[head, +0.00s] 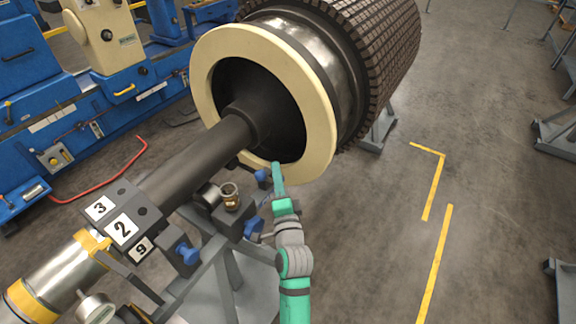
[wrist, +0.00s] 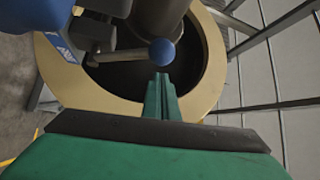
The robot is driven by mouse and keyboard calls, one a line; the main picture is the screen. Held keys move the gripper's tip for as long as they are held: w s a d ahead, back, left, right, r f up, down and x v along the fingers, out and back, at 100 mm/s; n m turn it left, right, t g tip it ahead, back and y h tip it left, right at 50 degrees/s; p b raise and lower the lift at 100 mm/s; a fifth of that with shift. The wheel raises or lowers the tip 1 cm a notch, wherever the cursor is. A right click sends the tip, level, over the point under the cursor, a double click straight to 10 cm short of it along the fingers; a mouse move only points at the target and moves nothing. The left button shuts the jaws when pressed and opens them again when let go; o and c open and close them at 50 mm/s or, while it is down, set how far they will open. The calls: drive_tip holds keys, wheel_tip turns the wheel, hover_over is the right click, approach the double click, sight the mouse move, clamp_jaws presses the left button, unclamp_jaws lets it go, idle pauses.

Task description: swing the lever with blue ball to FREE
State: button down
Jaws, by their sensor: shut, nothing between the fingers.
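The blue ball (wrist: 162,51) sits at the end of a thin grey lever (wrist: 125,54) in the wrist view. The lever runs left from the ball to a dark fitting. My gripper (wrist: 161,78) is shut and empty, its green fingertips just below the ball in the picture; whether they touch it I cannot tell. In the head view my gripper (head: 277,168) is beside the stand, in front of the cream ring. A small blue part (head: 262,175) just left of it may be the ball. No FREE mark is readable.
The rotor's dark shaft (head: 195,160) and cream ring (head: 318,120) stand close to my gripper. Blue knobs (head: 186,253) and a brass fitting (head: 230,196) are on the grey stand. Blue machines (head: 30,90) fill the left. The floor at right (head: 480,200) is open.

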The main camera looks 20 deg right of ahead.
drive_tip(key=shift+s+a+f, duration=0.25)
drive_tip(key=shift+a, duration=0.3)
drive_tip(key=shift+s+a+f, duration=0.2)
drive_tip(key=shift+a+f, duration=0.05)
drive_tip(key=shift+a, duration=0.25)
drive_tip(key=shift+a+f, duration=0.15)
